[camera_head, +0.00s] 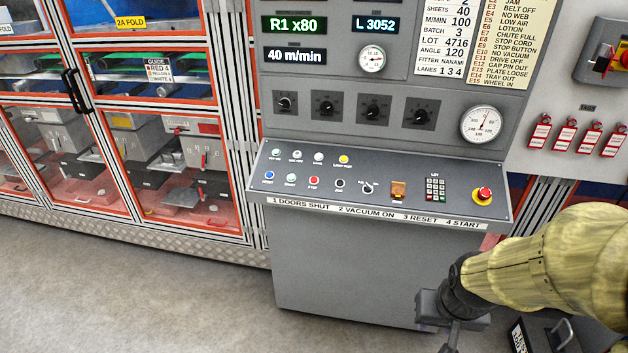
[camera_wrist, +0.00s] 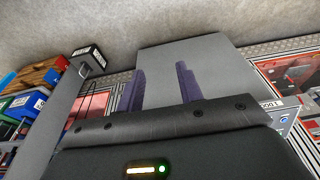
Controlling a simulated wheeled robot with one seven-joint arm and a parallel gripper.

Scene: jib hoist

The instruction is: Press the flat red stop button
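The flat red stop button (camera_head: 313,180) is on the lower row of the sloped grey console panel (camera_head: 420,196), between a pale button and a black one. A red mushroom button on a yellow base (camera_head: 483,195) is a separate control at the panel's right end. My gripper (camera_head: 449,342) is low in front of the cabinet, below and right of the stop button and well apart from it. In the wrist view its two purple-grey fingers (camera_wrist: 160,84) stand apart with nothing between them. The stop button cannot be made out in the wrist view.
Other panel controls include a blue button (camera_head: 269,175), a yellow lamp button (camera_head: 344,159), an orange switch (camera_head: 398,189) and a keypad (camera_head: 436,187). The lettered strip (camera_head: 370,213) runs along the panel's front edge. The floor (camera_head: 140,290) is clear at left.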

